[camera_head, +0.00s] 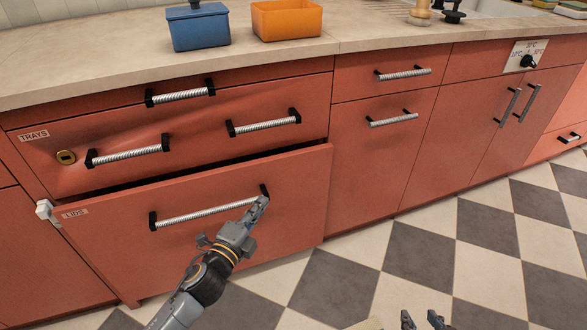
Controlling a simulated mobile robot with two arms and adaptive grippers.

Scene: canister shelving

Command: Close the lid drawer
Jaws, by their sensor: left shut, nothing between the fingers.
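The lid drawer (110,255) is the large lower red front with a "LIDS" label at its upper left. It stands a little open, with a dark gap along its top edge. Its ribbed silver handle (205,210) has black ends. My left gripper (261,205) is shut and empty at the right end of this handle, overlapping it in the picture; I cannot tell whether it touches. My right gripper (422,319) is at the bottom edge, its two fingertips apart, with nothing seen between them.
The "TRAYS" drawer (200,147) above appears shut. A white latch-like piece (45,209) sits at the lid drawer's left edge. A blue pot (198,27) and an orange container (287,19) stand on the counter (100,60). The checkered floor (410,250) is clear at right.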

